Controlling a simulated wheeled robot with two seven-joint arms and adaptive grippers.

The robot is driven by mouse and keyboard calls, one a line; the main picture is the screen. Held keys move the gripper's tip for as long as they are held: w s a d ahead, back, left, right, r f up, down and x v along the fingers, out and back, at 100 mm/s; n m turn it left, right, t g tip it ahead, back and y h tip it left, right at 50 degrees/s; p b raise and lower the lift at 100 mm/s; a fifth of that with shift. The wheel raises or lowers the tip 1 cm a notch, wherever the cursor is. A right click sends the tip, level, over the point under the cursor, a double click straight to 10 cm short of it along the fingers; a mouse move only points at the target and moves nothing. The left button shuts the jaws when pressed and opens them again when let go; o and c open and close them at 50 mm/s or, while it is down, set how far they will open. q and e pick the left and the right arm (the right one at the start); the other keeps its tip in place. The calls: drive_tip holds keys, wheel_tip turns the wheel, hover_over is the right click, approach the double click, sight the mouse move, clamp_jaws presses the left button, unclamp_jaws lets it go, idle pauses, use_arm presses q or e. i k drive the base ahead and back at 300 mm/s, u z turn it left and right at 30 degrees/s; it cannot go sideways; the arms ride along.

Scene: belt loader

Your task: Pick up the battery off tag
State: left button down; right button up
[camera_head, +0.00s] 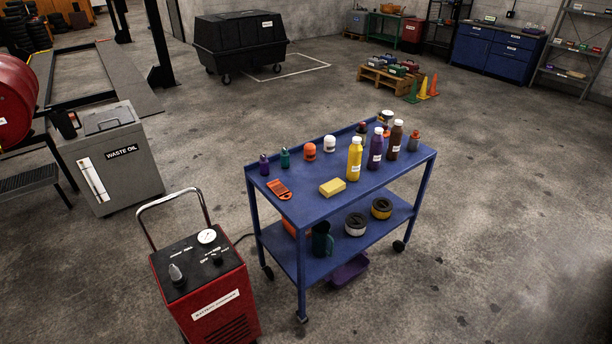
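A flat orange tag (279,190) lies on the top shelf of a blue cart (308,212), near its left front corner. It has a dark patch at one end, and its print is too small to read. Nothing covers it. Neither of my grippers is in view.
The top shelf also holds a yellow block (332,187), a yellow bottle (354,159), a purple bottle (375,148) and several small containers. A red battery charger (222,302) with a raised handle stands left of the cart. A waste oil bin (120,165) is behind it. Floor is open at right.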

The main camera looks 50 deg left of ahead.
sight(279, 190)
drive_tip(key=i, duration=2.95)
drive_tip(key=u, duration=4)
drive_tip(key=k, duration=0.45)
drive_tip(key=u, duration=0.2)
